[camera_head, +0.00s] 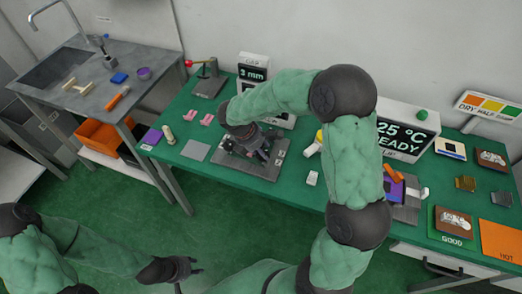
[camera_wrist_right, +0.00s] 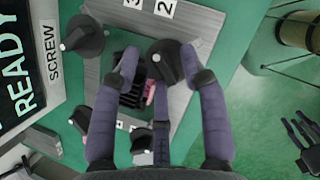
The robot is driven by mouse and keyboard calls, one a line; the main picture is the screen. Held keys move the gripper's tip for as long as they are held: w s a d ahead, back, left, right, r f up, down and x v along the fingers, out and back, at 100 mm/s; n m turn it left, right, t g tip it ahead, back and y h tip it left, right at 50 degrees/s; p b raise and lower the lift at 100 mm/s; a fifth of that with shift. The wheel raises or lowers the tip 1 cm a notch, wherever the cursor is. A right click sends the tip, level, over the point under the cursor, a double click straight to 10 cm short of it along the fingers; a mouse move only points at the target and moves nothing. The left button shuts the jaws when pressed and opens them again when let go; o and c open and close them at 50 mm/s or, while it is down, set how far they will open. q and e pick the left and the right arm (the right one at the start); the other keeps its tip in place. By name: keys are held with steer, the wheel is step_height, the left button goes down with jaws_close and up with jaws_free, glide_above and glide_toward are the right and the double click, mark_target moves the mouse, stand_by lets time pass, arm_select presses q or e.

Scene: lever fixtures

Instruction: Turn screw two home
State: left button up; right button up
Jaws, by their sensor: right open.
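The screw fixture, a grey plate (camera_head: 265,168), lies on the green table. In the right wrist view it carries several dark knobs. The knob beside the "2" label (camera_wrist_right: 165,8), screw two (camera_wrist_right: 168,62), has a dark round base and a raised grip. My right gripper (camera_wrist_right: 160,66) is open, its fingertips on either side of this knob; whether they touch it I cannot tell. In the head view my right gripper (camera_head: 250,145) is over the plate, partly hidden by my arm. My left gripper (camera_head: 180,268) is empty and away from the table's front; its fingers look spread in the right wrist view (camera_wrist_right: 302,132).
Another knob (camera_wrist_right: 82,38) stands near the "SCREW" sign. A display reading "READY" (camera_head: 402,138) stands at the back of the table. A grey tile (camera_head: 195,150) and pink pieces (camera_head: 207,119) lie left of the plate. The floor in front is clear.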

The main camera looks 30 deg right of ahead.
jaws_close()
